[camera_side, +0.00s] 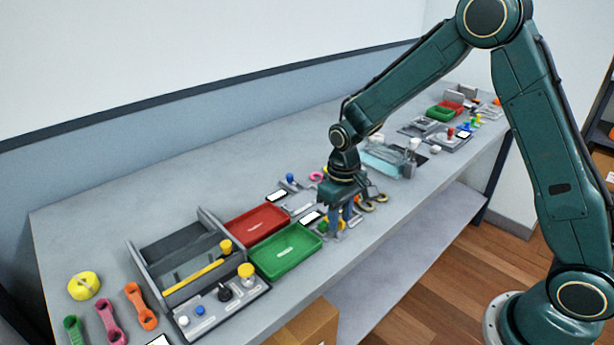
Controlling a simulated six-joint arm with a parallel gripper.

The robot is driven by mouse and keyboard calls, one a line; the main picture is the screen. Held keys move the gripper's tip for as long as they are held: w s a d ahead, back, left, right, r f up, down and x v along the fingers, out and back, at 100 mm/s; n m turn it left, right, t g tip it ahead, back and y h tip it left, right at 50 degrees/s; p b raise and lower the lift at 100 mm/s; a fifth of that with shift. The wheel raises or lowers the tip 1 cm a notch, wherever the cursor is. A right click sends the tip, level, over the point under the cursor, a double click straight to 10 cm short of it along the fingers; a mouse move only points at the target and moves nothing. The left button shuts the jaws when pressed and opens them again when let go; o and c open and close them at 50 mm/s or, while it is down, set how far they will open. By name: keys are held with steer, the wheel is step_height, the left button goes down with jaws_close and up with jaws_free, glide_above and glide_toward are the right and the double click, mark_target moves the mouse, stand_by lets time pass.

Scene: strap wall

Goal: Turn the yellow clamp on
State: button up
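My gripper (340,222) points down over the middle of the bench, just right of the green tray. Its fingers are small and dark here, and I cannot tell whether they are open or shut. Small blue and yellow parts show around the fingertips, partly hidden by the gripper. I cannot tell whether one of these is the yellow clamp, or whether the fingers touch any of them. A long yellow bar (196,275) lies slanted in the grey box at the left, with a yellow knob (226,246) near its upper end.
A red tray (237,234) and a green tray (268,263) lie left of my gripper. The grey box (146,272) has a front panel with a black knob (225,294). Colored straps and a yellow roll (83,285) lie farther left. A clear bin (388,163) stands behind right.

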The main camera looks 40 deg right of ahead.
mark_target(340, 220)
steer(key=shift+r, duration=0.15)
step_height(340, 220, up, 14)
steer(key=shift+f, duration=0.2)
stand_by(0.7)
steer(key=shift+s, duration=0.1)
steer(key=s+r+t, duration=0.2)
steer(key=s+r, duration=0.6)
steer(key=s, duration=0.2)
steer(key=s+d+t, duration=0.1)
steer(key=s+t, duration=0.2)
steer(key=s, duration=1.1)
steer(key=shift+s+d+r+t, duration=0.2)
steer(key=shift+s+t, duration=0.1)
steer(key=shift+s, duration=0.1)
steer(key=shift+c, duration=0.2)
